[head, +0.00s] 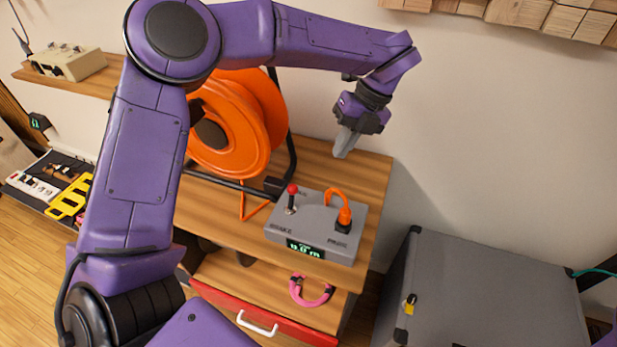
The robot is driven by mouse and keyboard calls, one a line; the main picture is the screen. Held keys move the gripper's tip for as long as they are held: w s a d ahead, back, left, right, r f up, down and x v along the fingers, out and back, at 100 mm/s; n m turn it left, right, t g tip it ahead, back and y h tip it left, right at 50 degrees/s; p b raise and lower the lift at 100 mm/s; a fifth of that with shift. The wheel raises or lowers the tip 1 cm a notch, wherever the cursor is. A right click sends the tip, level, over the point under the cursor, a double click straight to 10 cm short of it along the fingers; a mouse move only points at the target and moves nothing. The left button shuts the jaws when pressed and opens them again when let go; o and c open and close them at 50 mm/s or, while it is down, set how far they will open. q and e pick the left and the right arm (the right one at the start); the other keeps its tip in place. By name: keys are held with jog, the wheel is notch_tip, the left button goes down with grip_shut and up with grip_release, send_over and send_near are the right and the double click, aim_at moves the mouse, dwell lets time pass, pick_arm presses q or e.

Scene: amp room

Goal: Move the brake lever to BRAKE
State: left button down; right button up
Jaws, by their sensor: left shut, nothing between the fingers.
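The brake lever (292,198) is a short metal stem with a red ball knob. It stands at the left of the top of a grey control box (314,238), on a wooden cabinet. The BRAKE label is on the box top in front of the lever. The lever looks close to upright; I cannot tell its exact setting. My left gripper (343,148) is shut and empty, pointing down above the cabinet top, behind and right of the lever and apart from it. My right gripper is not in view.
An orange cable reel (237,125) on a black frame stands left of the box. An orange cable plug (344,213) rises at the box's right. A small green display is on its front. A grey case (480,295) stands at right. A red drawer (262,322) is below.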

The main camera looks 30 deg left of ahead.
pick_arm(q)
jog(key=p, duration=0.1)
send_near(292, 197)
jog(key=w+f, duration=0.1)
jog(key=w+d+f, duration=0.1)
jog(key=f, duration=0.1)
jog(key=w+d+f, duration=0.1)
jog(key=shift+w+d+f, duration=0.15)
jog(key=shift+w+f, duration=0.25)
jog(key=shift+s+a+f+p, duration=0.25)
jog(key=shift+s+a+p, duration=0.6)
jog(key=shift+s+a, duration=0.55)
jog(key=shift+s, duration=0.15)
jog(key=shift+w+f, duration=0.1)
jog(key=shift+d, duration=0.1)
jog(key=shift+s+b, duration=0.3)
